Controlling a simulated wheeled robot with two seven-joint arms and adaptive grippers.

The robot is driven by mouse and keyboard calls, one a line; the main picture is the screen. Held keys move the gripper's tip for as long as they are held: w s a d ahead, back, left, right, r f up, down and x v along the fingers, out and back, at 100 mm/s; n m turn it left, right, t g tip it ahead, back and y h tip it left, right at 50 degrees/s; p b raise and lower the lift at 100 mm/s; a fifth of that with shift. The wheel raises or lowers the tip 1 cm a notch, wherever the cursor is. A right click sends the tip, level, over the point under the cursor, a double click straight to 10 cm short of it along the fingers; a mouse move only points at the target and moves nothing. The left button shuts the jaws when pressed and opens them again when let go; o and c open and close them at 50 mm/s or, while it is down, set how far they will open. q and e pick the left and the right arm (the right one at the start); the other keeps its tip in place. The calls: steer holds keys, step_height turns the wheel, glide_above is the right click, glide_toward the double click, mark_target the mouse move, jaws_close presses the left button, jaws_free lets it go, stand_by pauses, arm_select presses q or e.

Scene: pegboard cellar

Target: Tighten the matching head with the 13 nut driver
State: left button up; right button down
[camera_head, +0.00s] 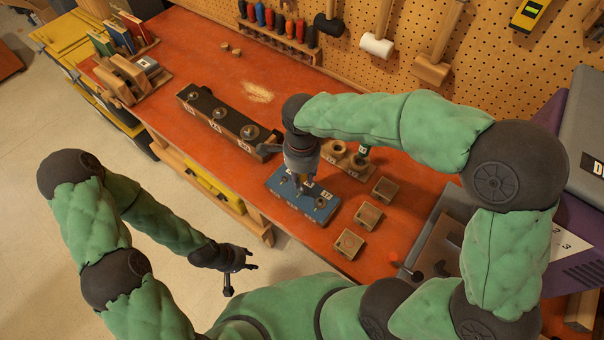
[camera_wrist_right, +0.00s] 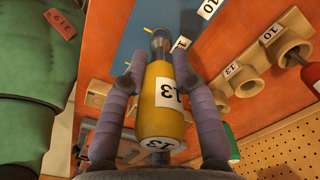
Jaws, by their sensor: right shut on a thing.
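My right gripper (camera_head: 303,182) is shut on the 13 nut driver, over the blue plate (camera_head: 322,215). In the right wrist view the driver (camera_wrist_right: 156,115) has a yellow handle with white 13 labels, between the two fingers of the gripper (camera_wrist_right: 153,82). Its metal socket (camera_wrist_right: 160,40) points at the blue plate (camera_wrist_right: 140,14). The socket hides what lies under it, so I cannot tell whether it sits on a head. A 10 label (camera_wrist_right: 209,8) shows on the plate. My left gripper (camera_head: 240,270) is open and empty, off the table's front edge.
A wooden driver rack (camera_head: 345,160) with holes stands behind the plate. Several small wooden blocks lie to its right, one (camera_head: 348,244) nearest. A long dark-topped block (camera_head: 215,118) with round metal parts lies to the left. Tools hang on the pegboard (camera_head: 400,30).

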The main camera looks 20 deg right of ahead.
steer(key=shift+s, duration=0.1)
steer(key=shift+r+p, duration=0.35)
steer(key=shift+r, duration=0.05)
steer(key=shift+r+p, duration=2.25)
steer(key=shift+r, duration=0.95)
steer(key=c, duration=1.6)
jaws_free()
steer(key=shift+c, duration=0.2)
jaws_close()
